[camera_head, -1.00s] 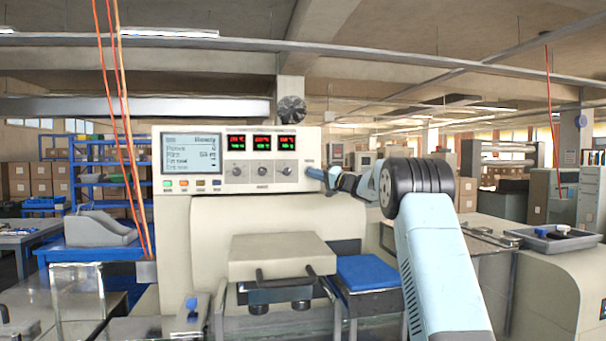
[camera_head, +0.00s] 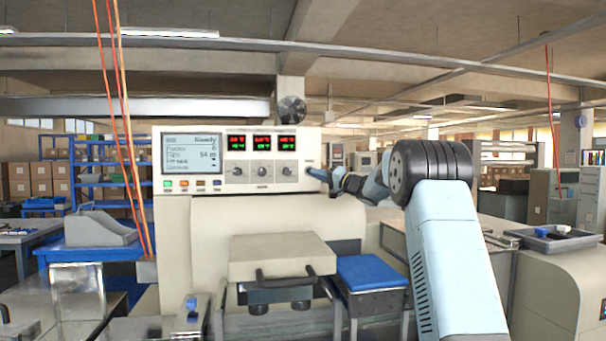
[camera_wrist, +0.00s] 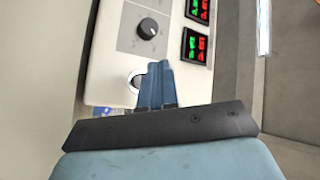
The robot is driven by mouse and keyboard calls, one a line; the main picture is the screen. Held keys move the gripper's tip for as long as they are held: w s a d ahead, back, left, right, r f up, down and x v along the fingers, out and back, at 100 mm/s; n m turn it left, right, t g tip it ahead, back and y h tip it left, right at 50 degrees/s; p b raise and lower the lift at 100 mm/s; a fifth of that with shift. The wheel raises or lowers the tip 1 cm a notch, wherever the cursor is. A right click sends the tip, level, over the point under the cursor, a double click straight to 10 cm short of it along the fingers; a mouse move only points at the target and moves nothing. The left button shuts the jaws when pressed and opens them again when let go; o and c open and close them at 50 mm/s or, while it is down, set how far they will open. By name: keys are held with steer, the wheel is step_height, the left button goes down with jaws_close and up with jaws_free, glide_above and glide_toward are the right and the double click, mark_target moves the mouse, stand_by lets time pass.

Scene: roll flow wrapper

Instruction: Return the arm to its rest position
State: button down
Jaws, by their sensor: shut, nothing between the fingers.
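My gripper (camera_head: 314,173) is at the right end of the wrapper's control panel (camera_head: 222,179), with my arm reaching in from the right. In the wrist view my gripper (camera_wrist: 157,70) has its blue fingers together, with nothing seen between them. The fingertips overlap the panel beside a round switch (camera_wrist: 137,80), which the fingers partly cover. I cannot tell whether they touch it. A dark knob (camera_wrist: 148,28) and red and green displays (camera_wrist: 195,46) are close by.
The cream machine (camera_head: 262,225) fills the middle, with a cream block with a handle (camera_head: 282,258) and a blue pad (camera_head: 369,272) in front. A grey tray (camera_head: 553,238) with small items stands at the right. Orange cables (camera_head: 128,150) hang at the left.

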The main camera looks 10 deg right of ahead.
steer(key=s+a+f+n+g+h, duration=0.1)
steer(key=s+a+g+h, duration=0.2)
steer(key=s, duration=0.7)
steer(key=s+a+f+n+g, duration=0.1)
steer(key=s+a+f+g, duration=0.1)
steer(key=s+a, duration=0.5)
steer(key=s+a+f+n+g+h, duration=0.1)
steer(key=s+a+g+h, duration=0.15)
steer(key=s, duration=0.95)
steer(key=s+d+f+h, duration=0.3)
steer(key=s+f, duration=0.2)
steer(key=s, duration=0.5)
steer(key=s+d+f+g+h, duration=0.1)
steer(key=s+d+f+h, duration=0.2)
steer(key=s, duration=0.8)
steer(key=s+d+f+h, duration=0.2)
steer(key=s+f, duration=0.5)
steer(key=s, duration=0.4)
steer(key=shift+s+d+f+g+h, duration=0.15)
steer(key=shift+d+f+g+h, duration=0.1)
steer(key=shift+d+g+h, duration=0.15)
steer(key=c, duration=1.8)
jaws_free()
